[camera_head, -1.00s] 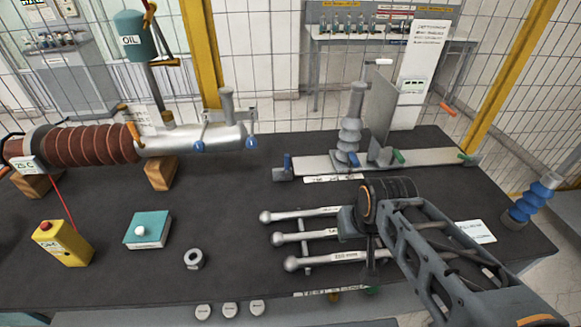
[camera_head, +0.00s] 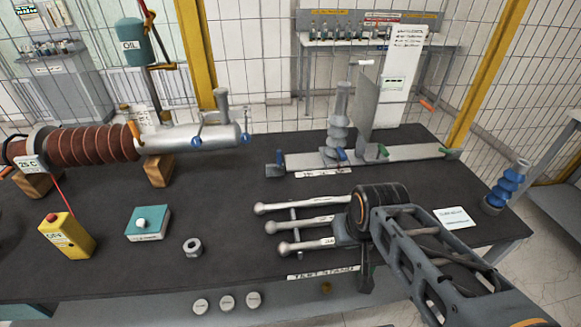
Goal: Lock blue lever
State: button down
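A grey clamp rail (camera_head: 410,153) lies at the back right of the dark table, with a ribbed grey post (camera_head: 338,125) and an upright plate on it. A small blue lever (camera_head: 281,157) stands upright at the rail's left end. Another blue piece (camera_head: 341,155) sits at the foot of the post. Which of them is the task's lever, I cannot tell. My gripper (camera_head: 366,275) hangs below my wrist near the table's front edge, in front of the rail and apart from it. Its fingers are mostly hidden by my arm and too unclear to read.
Green levers (camera_head: 383,151) sit on the rail. Three silver ball-ended rods (camera_head: 300,227) lie left of my wrist. A yellow box (camera_head: 67,238), teal box (camera_head: 148,223) and grey ring (camera_head: 193,247) stand in front.

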aim_at(278, 169)
jog(key=k, duration=0.25)
jog(key=u, duration=0.9)
jog(key=i, duration=0.55)
jog(key=z, duration=0.45)
